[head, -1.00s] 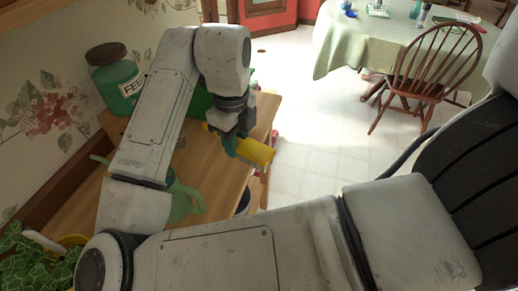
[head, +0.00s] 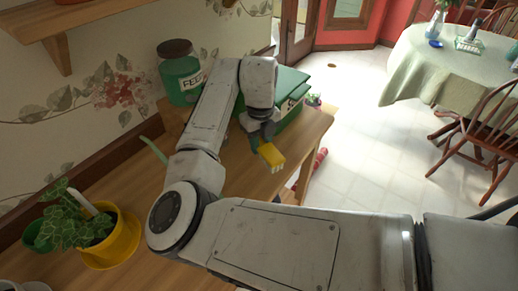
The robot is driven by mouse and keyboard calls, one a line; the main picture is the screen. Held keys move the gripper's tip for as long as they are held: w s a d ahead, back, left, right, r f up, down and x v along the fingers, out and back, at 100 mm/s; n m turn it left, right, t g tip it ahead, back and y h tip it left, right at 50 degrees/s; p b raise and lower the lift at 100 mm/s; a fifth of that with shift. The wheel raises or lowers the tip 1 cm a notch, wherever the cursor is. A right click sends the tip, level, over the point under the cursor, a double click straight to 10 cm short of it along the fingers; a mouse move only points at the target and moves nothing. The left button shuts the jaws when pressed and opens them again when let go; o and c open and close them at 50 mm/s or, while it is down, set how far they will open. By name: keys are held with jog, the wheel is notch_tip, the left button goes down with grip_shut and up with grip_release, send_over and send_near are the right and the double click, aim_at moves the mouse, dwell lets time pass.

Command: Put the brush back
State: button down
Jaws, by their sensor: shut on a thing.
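The brush (head: 271,155) has a yellow body with pale bristles on its lower edge. My gripper (head: 256,140) is shut on it and holds it over the right part of the wooden counter (head: 245,185). The bristles point down and toward the camera. I cannot tell how high the brush is above the wood. The brush's upper end is partly hidden by the gripper fingers.
A green box (head: 291,82) with a label stands behind my gripper, beside a green feed jar (head: 180,78). A yellow pot (head: 112,245) with a plant stands front left. A green spout (head: 153,148) shows behind my arm. A table (head: 450,60) and chairs stand beyond clear floor.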

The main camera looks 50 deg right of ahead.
aim_at(258, 152)
jog(key=shift+w+d+f, duration=0.2)
jog(key=shift+w+f, duration=0.15)
jog(key=shift+f, duration=0.15)
jog(key=shift+w+d+f, duration=0.2)
jog(key=shift+w+f, duration=0.15)
jog(key=shift+f, duration=0.1)
jog(key=shift+f+p, duration=0.4)
jog(key=shift+f, duration=1.25)
jog(key=shift+f, duration=0.2)
jog(key=c, duration=0.9)
grip_release()
jog(key=shift+o, duration=0.2)
jog(key=shift+r, duration=0.1)
notch_tip(258, 152, up, 12)
jog(key=shift+w+r+b, duration=0.1)
jog(key=shift+r+b, duration=0.05)
jog(key=shift+b, duration=0.5)
